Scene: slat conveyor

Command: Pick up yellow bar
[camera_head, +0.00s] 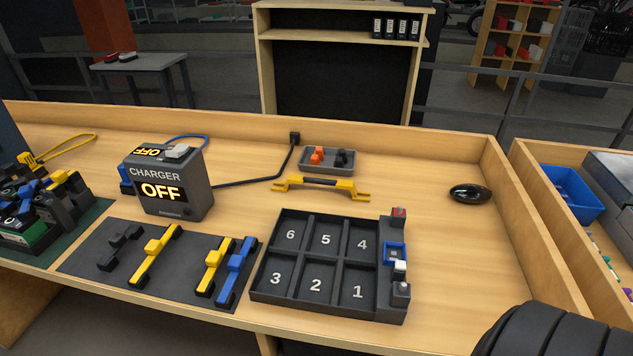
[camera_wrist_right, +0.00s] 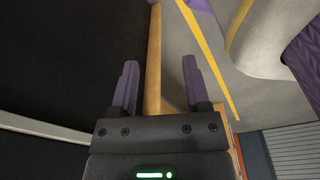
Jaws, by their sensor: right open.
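Two yellow bars with dark ends lie on the dark mat at the front left of the bench in the head view: a left yellow bar (camera_head: 155,255) and a right yellow bar (camera_head: 215,266). The right one lies close beside a blue bar (camera_head: 237,272). A yellow handle-shaped piece with a black middle (camera_head: 320,183) lies further back, behind the numbered tray. My right gripper (camera_wrist_right: 160,88) is open in the right wrist view, with nothing between its fingers. Neither gripper shows in the head view, and my left gripper is not visible.
The dark mat (camera_head: 75,262) also holds a black bar (camera_head: 120,246). Behind it stands a charger box (camera_head: 165,183) reading OFF. A numbered six-compartment tray (camera_head: 330,216) lies to the right. A black oval object (camera_head: 470,194) lies at right; bench around it is clear.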

